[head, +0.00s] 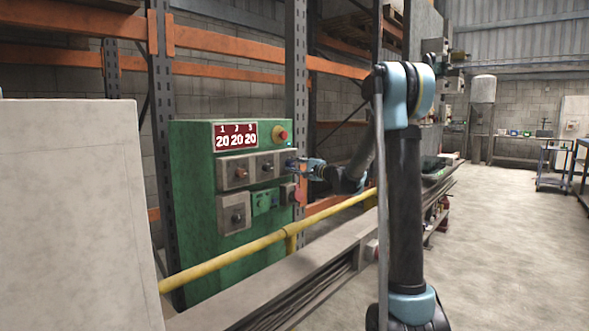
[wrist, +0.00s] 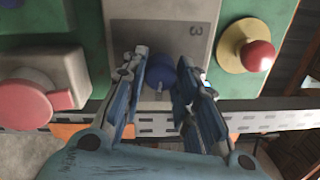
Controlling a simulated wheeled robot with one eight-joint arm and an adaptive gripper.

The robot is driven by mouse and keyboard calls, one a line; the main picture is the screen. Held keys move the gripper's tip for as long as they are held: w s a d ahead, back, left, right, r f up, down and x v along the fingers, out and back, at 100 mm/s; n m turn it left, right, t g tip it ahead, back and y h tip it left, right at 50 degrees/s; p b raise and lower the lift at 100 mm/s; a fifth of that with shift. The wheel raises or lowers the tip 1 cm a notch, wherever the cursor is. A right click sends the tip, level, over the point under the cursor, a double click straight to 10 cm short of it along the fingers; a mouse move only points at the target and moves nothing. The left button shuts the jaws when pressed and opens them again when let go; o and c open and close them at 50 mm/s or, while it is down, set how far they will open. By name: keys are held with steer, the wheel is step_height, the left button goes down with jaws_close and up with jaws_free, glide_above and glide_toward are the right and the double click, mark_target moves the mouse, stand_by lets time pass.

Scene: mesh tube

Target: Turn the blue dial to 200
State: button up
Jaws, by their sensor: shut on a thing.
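The blue dial (wrist: 160,74) is on a grey plate marked 3, in the middle of the wrist view. My gripper (wrist: 162,64) has its two fingers on either side of the dial and is shut on it. The fingers hide part of the dial's sides. In the head view my gripper (head: 298,165) reaches the right side of the green panel (head: 190,190), and the dial there is largely hidden. The red display (head: 235,135) on the panel has columns 1, 2 and 3, and each reads 20.
A red button on a yellow base (wrist: 258,55) is right of the dial in the wrist view. A yellow rail (head: 250,247) runs in front of the panel. Open floor (head: 500,250) is at the right.

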steer(key=m, duration=0.4)
steer(key=shift+f+m, duration=0.1)
steer(key=shift+m, duration=0.3)
steer(key=shift+s+m+h, duration=0.1)
steer(key=shift+m+h, duration=0.2)
steer(key=shift+m, duration=1.7)
steer(key=o, duration=1.1)
steer(key=v, duration=1.2)
steer(key=shift+a+f, duration=0.1)
steer(key=shift+f, duration=0.15)
